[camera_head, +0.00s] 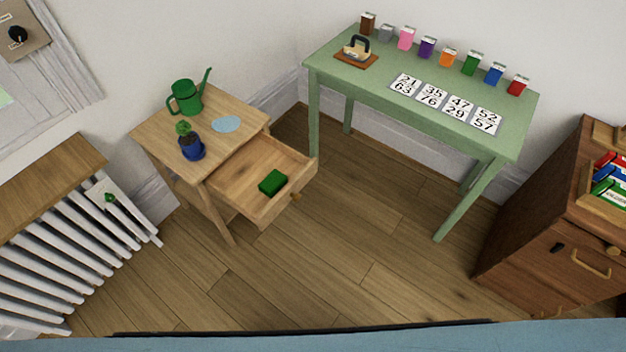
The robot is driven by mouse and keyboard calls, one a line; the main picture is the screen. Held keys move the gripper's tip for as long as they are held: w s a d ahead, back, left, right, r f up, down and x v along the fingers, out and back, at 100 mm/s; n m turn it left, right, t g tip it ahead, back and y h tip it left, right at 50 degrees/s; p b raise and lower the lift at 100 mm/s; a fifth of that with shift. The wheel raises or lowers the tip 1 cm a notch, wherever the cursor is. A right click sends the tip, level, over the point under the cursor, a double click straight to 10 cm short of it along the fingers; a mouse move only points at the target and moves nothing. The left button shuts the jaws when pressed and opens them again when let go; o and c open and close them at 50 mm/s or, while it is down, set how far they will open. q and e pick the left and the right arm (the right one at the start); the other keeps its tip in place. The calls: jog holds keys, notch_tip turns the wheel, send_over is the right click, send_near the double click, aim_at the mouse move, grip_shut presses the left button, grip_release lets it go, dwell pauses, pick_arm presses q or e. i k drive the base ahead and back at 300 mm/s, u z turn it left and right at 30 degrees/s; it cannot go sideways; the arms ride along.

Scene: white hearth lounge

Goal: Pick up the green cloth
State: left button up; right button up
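A small dark green block-like item (272,182), which looks like the folded green cloth, lies in the open drawer (238,172) of the small wooden side table (150,128). It rests toward the drawer's front right part. The drawer is pulled out, with its knob on the front. Neither of my grippers shows in the head view, so nothing is seen near the cloth.
A green watering can (188,98), a blue potted plant (192,148) and a light blue patch (227,124) are on the side table. A green table (375,78) holds number cards and colored boxes. A radiator (70,255) is left, a brown cabinet (530,235) right. Wooden floor (350,260) is clear.

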aim_at(276, 181)
jog(key=z, duration=0.85)
jog(key=i, duration=2.1)
jog(key=u, duration=3.7)
